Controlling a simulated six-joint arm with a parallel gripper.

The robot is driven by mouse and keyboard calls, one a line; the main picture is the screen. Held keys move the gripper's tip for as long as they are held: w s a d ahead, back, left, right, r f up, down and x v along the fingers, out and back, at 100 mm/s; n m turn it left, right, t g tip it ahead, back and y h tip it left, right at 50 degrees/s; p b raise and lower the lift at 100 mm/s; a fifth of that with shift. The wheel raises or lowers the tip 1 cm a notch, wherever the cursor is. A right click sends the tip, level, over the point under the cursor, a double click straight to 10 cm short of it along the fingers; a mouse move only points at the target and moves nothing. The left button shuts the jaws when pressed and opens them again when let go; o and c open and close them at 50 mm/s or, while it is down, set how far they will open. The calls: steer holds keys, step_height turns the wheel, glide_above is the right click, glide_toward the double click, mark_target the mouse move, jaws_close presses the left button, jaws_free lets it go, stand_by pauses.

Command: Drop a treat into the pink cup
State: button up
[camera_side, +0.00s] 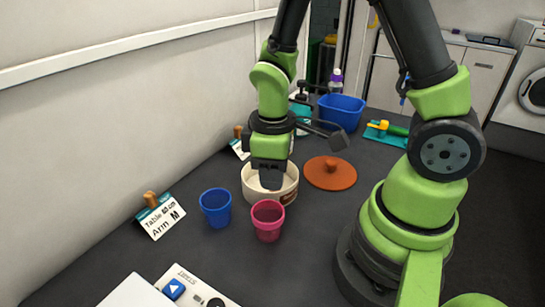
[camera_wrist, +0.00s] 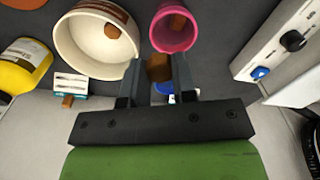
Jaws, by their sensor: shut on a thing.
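The pink cup (camera_side: 267,221) stands upright in front of the cream bowl (camera_side: 256,194). Another brown treat (camera_wrist: 112,31) lies in the cream bowl (camera_wrist: 72,45).
A blue cup (camera_side: 216,208) stands left of the pink cup. A brown-orange lid (camera_side: 330,174) lies right of the bowl. A name card (camera_side: 160,217) stands by the wall, and a control box (camera_side: 190,284) is at the front. A blue bin (camera_side: 341,110) is at the back.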

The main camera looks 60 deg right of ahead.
steer(key=shift+f, duration=0.25)
steer(key=o, duration=1)
steer(key=shift+c, duration=0.2)
step_height(320, 180, up, 10)
